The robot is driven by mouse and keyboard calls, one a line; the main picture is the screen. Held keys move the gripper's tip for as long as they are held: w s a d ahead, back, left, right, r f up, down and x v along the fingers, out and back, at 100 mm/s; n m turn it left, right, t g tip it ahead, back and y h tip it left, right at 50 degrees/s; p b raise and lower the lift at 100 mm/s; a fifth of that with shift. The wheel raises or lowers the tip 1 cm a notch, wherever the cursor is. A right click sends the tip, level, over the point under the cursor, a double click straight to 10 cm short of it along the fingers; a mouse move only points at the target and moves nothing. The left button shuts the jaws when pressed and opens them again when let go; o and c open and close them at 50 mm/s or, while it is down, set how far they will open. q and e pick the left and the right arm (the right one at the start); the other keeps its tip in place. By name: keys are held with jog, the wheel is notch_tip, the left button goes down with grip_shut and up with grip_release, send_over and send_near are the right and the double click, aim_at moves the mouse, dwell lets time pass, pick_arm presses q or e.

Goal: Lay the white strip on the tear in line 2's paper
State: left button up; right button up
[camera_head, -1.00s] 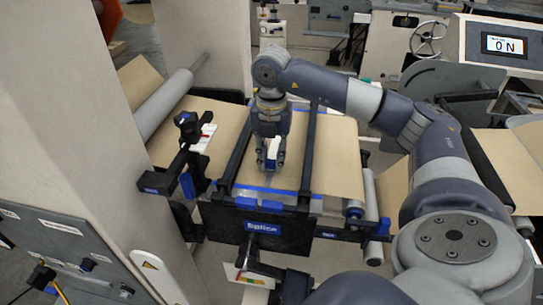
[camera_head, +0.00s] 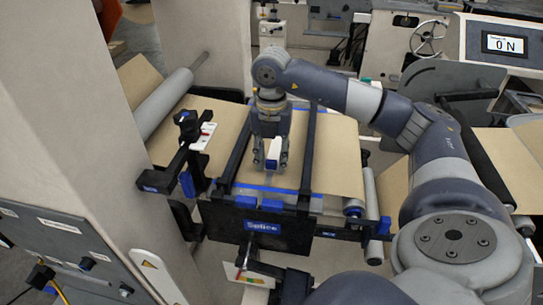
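My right gripper (camera_head: 271,163) points down over the brown paper (camera_head: 335,150) on the splice table. A narrow white piece (camera_head: 273,149), which looks like the white strip, shows between its fingers, and they appear shut on it. Whether it touches the paper cannot be told. Blue edging (camera_head: 285,190) and a pale band (camera_head: 262,196) cross the table just in front of the gripper. The tear cannot be made out; the gripper covers part of the paper. My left gripper cannot be made out.
Dark rails (camera_head: 237,150) flank the gripper on both sides. A black front plate with a blue "Splice" label (camera_head: 262,227) stands at the near edge. A black clamp-like fixture (camera_head: 187,150) is at the left. A display (camera_head: 505,45) reads 0 N.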

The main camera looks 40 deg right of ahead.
dwell(0.3)
notch_tip(320, 180, up, 12)
dwell(0.6)
jog(key=shift+f, duration=0.1)
